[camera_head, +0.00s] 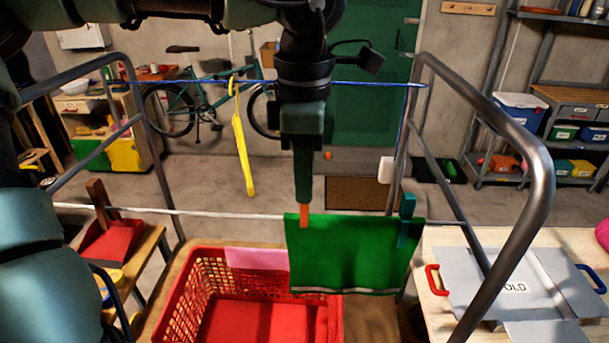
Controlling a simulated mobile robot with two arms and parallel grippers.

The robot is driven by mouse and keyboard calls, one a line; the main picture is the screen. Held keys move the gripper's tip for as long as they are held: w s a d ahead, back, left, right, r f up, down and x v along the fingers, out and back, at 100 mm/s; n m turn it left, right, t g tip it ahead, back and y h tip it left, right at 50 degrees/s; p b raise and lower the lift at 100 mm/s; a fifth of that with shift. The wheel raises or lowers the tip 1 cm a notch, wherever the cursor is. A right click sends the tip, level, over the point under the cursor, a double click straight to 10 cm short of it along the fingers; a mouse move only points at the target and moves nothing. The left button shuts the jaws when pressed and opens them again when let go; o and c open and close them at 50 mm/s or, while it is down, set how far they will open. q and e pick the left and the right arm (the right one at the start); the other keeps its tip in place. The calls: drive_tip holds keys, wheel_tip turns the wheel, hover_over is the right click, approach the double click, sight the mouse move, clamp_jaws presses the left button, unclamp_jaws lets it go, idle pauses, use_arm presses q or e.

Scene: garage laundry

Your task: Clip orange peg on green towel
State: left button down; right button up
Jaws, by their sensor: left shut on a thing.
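The green towel (350,255) hangs over the white line (250,215) in front of me. The orange peg (305,216) is at the towel's upper left corner, pointing down. I cannot tell whether its jaws are around the cloth or just in front of it. My left gripper (303,198) comes down from above and is shut on the orange peg's upper end. A teal peg (406,222) sits at the towel's upper right corner. My right gripper is not in view.
A red basket (185,307) with a pink cloth (258,258) stands below the line. Metal rack rails (535,150) rise at both sides. A yellow hanger (241,150) hangs from the blue line (380,85) behind. A grey folding board (480,275) lies at right.

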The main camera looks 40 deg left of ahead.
use_arm(q)
drive_tip(key=shift+f+b, duration=1.45)
drive_tip(key=shift+f, duration=0.35)
drive_tip(key=c, duration=1.2)
unclamp_jaws()
drive_tip(key=shift+r, duration=0.1)
drive_tip(key=shift+c, duration=0.2)
drive_tip(key=shift+r, duration=0.15)
drive_tip(key=shift+w+r, duration=0.1)
drive_tip(key=shift+r, duration=0.3)
wheel_tip(320, 180, up, 7)
drive_tip(key=shift+f+b, duration=0.1)
drive_tip(key=shift+b, duration=0.55)
